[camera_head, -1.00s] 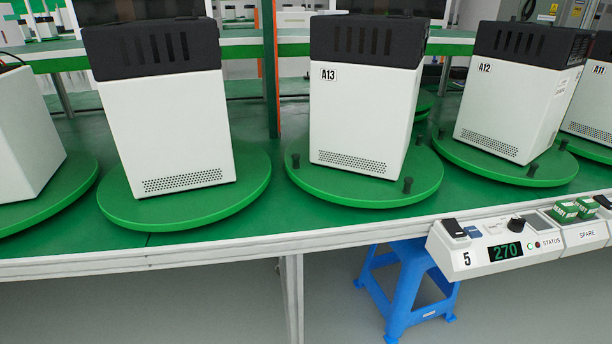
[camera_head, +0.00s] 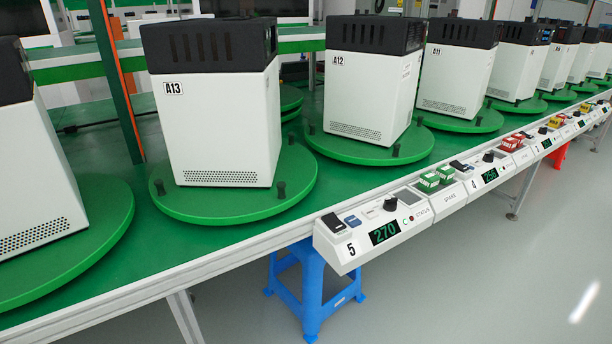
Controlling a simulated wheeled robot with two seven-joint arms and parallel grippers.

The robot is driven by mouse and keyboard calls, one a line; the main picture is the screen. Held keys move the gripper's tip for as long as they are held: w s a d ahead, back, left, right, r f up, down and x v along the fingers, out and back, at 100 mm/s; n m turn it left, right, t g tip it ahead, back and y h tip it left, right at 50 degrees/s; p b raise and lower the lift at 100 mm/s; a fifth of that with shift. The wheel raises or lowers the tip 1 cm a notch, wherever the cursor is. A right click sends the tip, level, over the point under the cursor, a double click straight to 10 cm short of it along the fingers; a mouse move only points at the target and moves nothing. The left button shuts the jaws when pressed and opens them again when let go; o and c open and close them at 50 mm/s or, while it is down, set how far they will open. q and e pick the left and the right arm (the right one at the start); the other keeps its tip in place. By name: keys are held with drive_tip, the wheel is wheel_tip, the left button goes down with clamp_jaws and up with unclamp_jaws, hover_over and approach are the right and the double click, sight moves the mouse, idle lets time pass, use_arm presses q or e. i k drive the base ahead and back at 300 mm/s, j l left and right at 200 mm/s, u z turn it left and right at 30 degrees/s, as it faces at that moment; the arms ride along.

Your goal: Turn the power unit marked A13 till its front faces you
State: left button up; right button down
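The power unit marked A13 (camera_head: 220,125) is a white box with a black vented top, upright on a round green turntable (camera_head: 222,208) with short black pegs at its rim. The side toward me bears the A13 label at its upper left and a perforated strip low down; a second side shows narrowly at the right. A control box marked 5 (camera_head: 368,232) on the table's front edge reads 270, with a black rocker switch, a blue button, a black knob and a small red light. Neither of my grippers is in view.
Units A12 (camera_head: 362,85) and A11 (camera_head: 452,75) stand on turntables to the right, with more behind. An unlabelled unit (camera_head: 40,190) stands at the left. Further control boxes line the table edge. A blue stool (camera_head: 312,292) is under the table; the floor at right is clear.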

sight(296, 172)
drive_tip(key=i+l, duration=0.45)
drive_tip(key=i, duration=0.2)
drive_tip(key=i+l, duration=0.5)
drive_tip(key=i, duration=0.15)
